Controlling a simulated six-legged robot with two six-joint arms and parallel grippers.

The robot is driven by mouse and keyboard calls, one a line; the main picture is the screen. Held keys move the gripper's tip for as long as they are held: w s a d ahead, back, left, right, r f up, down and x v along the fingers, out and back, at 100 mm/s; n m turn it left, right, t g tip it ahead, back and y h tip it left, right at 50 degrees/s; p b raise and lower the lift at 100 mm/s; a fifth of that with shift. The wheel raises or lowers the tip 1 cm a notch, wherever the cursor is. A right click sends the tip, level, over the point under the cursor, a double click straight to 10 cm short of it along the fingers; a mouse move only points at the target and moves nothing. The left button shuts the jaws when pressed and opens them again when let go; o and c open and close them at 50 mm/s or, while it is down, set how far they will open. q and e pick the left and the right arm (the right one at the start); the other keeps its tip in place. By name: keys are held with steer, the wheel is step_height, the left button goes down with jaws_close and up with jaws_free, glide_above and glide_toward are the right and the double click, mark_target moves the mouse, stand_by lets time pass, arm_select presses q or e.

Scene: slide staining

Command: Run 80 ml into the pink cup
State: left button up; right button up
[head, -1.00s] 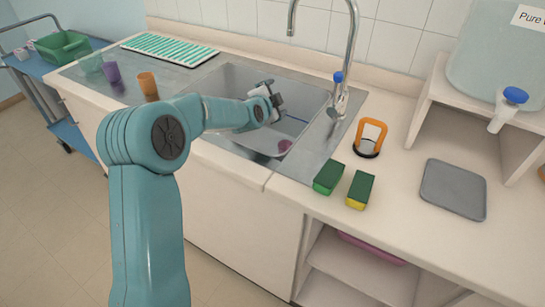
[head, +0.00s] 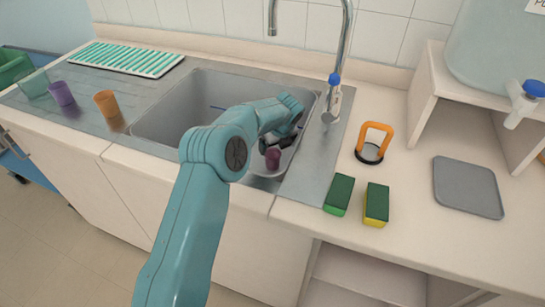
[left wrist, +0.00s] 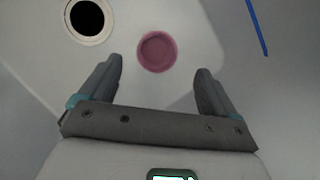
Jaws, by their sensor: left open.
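The pink cup (head: 273,158) is in the sink basin, near its front right corner. It also shows in the left wrist view (left wrist: 157,52), seen from above as a pink round shape. My left gripper (head: 280,143) reaches down into the sink, close to the cup. In the left wrist view the open jaws (left wrist: 160,68) point toward the cup, which lies at and just beyond the gap between the fingertips. Nothing is held. A water tank (head: 495,50) with a blue-handled tap (head: 525,100) stands at the right. My right gripper does not show.
The steel sink (head: 165,122) has a tall faucet (head: 347,60) behind it. Purple (head: 61,94), orange (head: 107,103) and green (head: 34,84) cups stand left on the drainboard. Two sponges (head: 339,194), an orange-handled item (head: 375,135) and a grey mat (head: 467,186) occupy the right counter.

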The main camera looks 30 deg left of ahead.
mark_target(273, 149)
arm_select(q)
steer(key=shift+a, duration=0.1)
steer(key=x, duration=0.7)
steer(key=shift+s+f, duration=0.1)
steer(key=shift+f, duration=0.2)
steer(key=c, duration=1.2)
steer(key=shift+c, duration=0.2)
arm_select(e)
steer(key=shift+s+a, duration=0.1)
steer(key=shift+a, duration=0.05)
arm_select(q)
steer(key=shift+r, duration=0.2)
steer(key=shift+r, duration=0.85)
steer(key=shift+r+p, duration=1.65)
steer(key=shift+r, duration=7.3)
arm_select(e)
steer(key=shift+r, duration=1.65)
